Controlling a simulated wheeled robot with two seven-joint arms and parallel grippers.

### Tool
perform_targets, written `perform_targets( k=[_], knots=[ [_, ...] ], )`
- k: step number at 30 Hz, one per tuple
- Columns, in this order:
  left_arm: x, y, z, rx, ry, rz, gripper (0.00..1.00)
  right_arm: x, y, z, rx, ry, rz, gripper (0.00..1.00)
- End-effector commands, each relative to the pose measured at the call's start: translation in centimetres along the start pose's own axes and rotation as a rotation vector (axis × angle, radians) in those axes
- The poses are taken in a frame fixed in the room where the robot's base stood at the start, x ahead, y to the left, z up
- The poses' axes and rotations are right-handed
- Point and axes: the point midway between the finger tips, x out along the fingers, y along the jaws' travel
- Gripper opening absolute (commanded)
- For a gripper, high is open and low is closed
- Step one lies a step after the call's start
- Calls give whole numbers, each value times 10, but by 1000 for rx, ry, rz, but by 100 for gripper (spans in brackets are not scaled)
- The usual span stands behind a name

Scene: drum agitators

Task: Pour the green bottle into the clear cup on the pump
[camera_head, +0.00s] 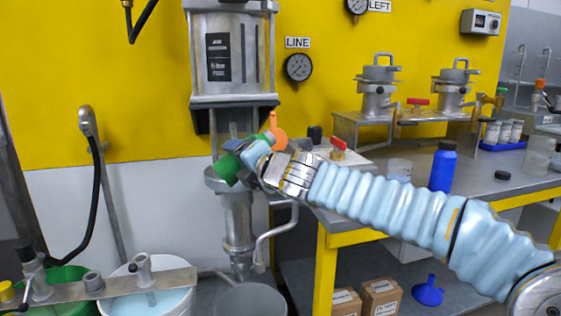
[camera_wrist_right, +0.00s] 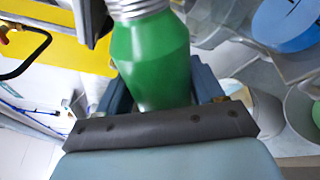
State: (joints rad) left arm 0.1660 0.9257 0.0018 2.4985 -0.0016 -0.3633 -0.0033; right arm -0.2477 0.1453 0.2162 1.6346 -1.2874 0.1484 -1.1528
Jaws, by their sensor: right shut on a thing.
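The green bottle (camera_head: 228,168) is tilted at the top of the metal pump (camera_head: 238,215) in the head view. My right gripper (camera_head: 243,154) is shut on it, and my wrist covers part of it. In the right wrist view the green bottle (camera_wrist_right: 152,60) sits between the two fingers of my right gripper (camera_wrist_right: 160,88), with a silver ribbed part at its upper end. I cannot make out the clear cup on the pump; my gripper and the bottle cover that spot. My left gripper is not in view.
Buckets of liquid (camera_head: 150,303) stand at the lower left. A black hose (camera_head: 97,190) hangs on the left. An orange handle (camera_head: 276,132) is close behind my gripper.

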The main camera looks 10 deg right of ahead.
Motion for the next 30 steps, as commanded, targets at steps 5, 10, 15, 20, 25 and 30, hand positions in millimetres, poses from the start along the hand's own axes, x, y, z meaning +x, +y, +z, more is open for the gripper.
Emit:
perform_targets(
  k=[5, 10, 15, 20, 25, 30],
  knots=[
    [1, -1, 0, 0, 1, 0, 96, 0, 1, 0, 11, 0, 3, 20],
    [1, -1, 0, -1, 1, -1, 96, 0, 1, 0, 21, 1, 5, 20],
    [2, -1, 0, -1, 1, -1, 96, 0, 1, -1, 31, 2, 6, 20],
    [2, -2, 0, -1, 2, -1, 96, 0, 1, -1, 41, 2, 8, 20],
    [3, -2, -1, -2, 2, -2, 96, 0, 0, -1, 50, 3, 9, 20],
    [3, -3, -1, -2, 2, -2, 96, 0, 0, -2, 60, 3, 11, 20]
  ],
)
